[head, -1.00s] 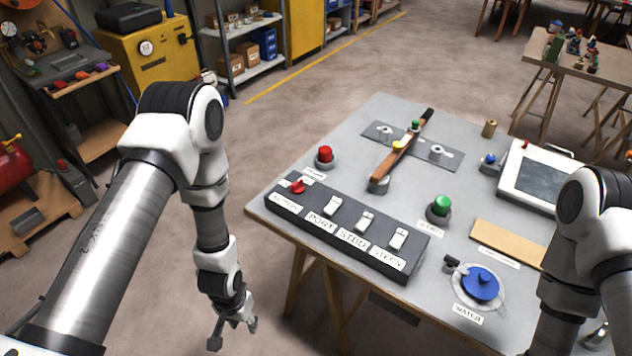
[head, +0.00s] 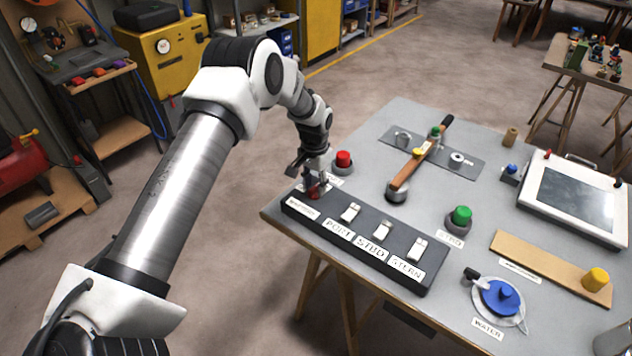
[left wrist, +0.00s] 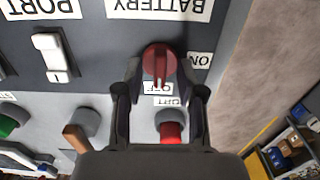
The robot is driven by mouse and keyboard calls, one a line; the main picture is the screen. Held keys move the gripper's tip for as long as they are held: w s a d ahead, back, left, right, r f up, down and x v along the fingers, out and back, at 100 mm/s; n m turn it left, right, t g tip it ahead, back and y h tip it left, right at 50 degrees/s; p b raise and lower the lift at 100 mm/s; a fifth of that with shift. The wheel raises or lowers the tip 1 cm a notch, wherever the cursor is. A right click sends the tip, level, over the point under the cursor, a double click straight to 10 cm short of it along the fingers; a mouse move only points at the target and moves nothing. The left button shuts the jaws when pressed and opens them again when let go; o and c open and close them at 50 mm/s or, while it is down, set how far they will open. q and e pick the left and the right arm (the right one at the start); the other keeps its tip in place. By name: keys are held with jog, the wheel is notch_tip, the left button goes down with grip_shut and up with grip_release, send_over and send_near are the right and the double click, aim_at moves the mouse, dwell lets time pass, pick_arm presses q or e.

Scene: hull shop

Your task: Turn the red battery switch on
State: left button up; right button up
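The red battery switch (head: 314,192) sits at the left end of the dark switch panel (head: 345,262). In the left wrist view the red knob (left wrist: 159,62) has its raised bar pointing down toward the OFF label (left wrist: 158,88). The ON label (left wrist: 201,60) is to the right of the knob. My left gripper (head: 311,181) is right at the switch, pointing down. In the left wrist view its fingers (left wrist: 159,72) are spread, one on each side of the knob, and appear not to be closed on it. My right gripper is out of view.
White rocker switches (head: 383,231) line the same panel. A red button (head: 343,160) stands close behind the left gripper. A wooden-handled lever (head: 423,153), a green button (head: 461,217) and a blue water valve (head: 501,298) are farther right on the table.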

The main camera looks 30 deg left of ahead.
pick_arm(q)
jog(key=shift+w+f, duration=0.15)
jog(key=shift+f, duration=0.05)
jog(key=shift+s+r, duration=0.15)
jog(key=shift+s, duration=0.05)
grip_shut()
jog(key=shift+n, duration=0.4)
jog(key=n+p, duration=0.1)
jog(key=n, duration=0.2)
jog(key=shift+n, duration=0.3)
jog(key=n+p, duration=0.1)
jog(key=n, duration=0.3)
jog(key=shift+n, duration=0.3)
jog(key=n+p, duration=0.1)
jog(key=n, duration=0.3)
jog(key=shift+d, duration=0.1)
jog(key=n, duration=0.4)
jog(key=shift+n+p, duration=0.4)
